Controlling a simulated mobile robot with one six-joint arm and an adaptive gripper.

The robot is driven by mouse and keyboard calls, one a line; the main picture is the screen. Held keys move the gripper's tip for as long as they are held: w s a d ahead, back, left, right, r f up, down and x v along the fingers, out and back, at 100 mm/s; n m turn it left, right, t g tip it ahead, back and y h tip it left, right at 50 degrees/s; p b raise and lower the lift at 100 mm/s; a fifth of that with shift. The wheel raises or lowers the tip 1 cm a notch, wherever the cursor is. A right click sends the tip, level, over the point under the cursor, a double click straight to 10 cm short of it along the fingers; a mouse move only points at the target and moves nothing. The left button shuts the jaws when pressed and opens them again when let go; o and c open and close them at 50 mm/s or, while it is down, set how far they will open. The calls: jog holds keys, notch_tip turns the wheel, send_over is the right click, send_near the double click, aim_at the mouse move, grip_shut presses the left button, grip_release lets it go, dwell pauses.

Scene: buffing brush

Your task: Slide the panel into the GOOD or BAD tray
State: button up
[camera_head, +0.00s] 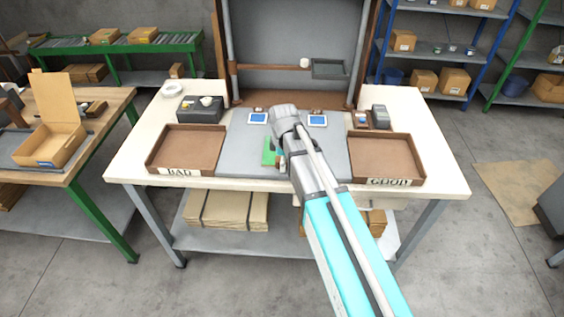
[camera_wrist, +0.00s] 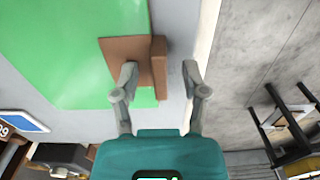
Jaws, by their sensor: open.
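The green panel (camera_head: 268,150) lies on the grey mat in the middle of the workbench, partly hidden by my arm. In the wrist view the green panel (camera_wrist: 75,50) fills the upper left, with a brown piece with a raised block (camera_wrist: 158,62) at its edge. My gripper (camera_wrist: 159,70) is open, with one finger over the flat brown part and the other beyond the block. The block shows between the fingers; contact cannot be told. The BAD tray (camera_head: 154,160) is at the left of the bench and the GOOD tray (camera_head: 417,164) at the right. Both look empty.
The grey mat (camera_head: 238,140) lies between the trays and looks clear around the panel. A dark box (camera_head: 200,112) sits behind the BAD tray. The workbench's front edge (camera_head: 230,187) is close.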

jog(key=shift+f, duration=0.1)
jog(key=shift+c, duration=0.2)
grip_shut()
jog(key=shift+a, duration=0.25)
